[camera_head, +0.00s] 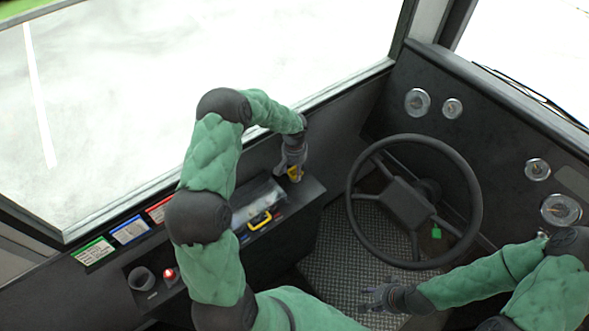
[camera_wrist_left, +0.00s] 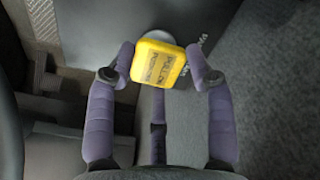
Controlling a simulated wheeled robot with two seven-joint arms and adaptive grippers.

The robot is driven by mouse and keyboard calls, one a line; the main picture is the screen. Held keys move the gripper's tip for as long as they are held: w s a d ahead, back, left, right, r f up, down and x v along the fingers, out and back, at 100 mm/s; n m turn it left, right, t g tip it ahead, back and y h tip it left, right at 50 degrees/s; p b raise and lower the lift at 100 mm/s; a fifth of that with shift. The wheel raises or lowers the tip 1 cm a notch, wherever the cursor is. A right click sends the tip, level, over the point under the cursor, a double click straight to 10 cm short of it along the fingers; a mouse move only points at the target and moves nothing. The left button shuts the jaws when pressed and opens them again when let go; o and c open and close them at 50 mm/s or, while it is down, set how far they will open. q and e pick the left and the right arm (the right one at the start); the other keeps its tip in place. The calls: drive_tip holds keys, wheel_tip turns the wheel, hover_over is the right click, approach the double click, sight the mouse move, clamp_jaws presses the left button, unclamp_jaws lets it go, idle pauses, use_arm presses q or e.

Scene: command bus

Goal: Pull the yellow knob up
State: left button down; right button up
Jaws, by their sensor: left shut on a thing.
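The yellow knob (camera_head: 294,173) is a small square cap at the far end of the side console. In the left wrist view the yellow knob (camera_wrist_left: 158,64) shows dark lettering on its face, part of it reading "PULL ON". My left gripper (camera_head: 292,160) is over it. In the left wrist view my left gripper (camera_wrist_left: 165,68) has a finger on each side of the knob, shut on it. My right gripper (camera_head: 378,298) is low at the right, over the floor, away from the knob; its finger opening is too small to tell.
The side console (camera_head: 312,196) carries a clear cover, a yellow handle (camera_head: 260,220) and a red lit button (camera_head: 169,274). A black steering wheel (camera_head: 351,206) with a green tag stands to the right. The window ledge runs behind my left arm.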

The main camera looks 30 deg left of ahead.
use_arm(q)
drive_tip(key=shift+w+d+r, duration=0.1)
drive_tip(key=shift+d+r, duration=0.05)
drive_tip(key=shift+r, duration=0.7)
drive_tip(key=shift+f, duration=0.1)
drive_tip(key=c, duration=0.6)
unclamp_jaws()
drive_tip(key=shift+c, duration=0.2)
drive_tip(key=o, duration=0.3)
drive_tip(key=shift+d, duration=0.1)
wheel_tip(320, 180, up, 12)
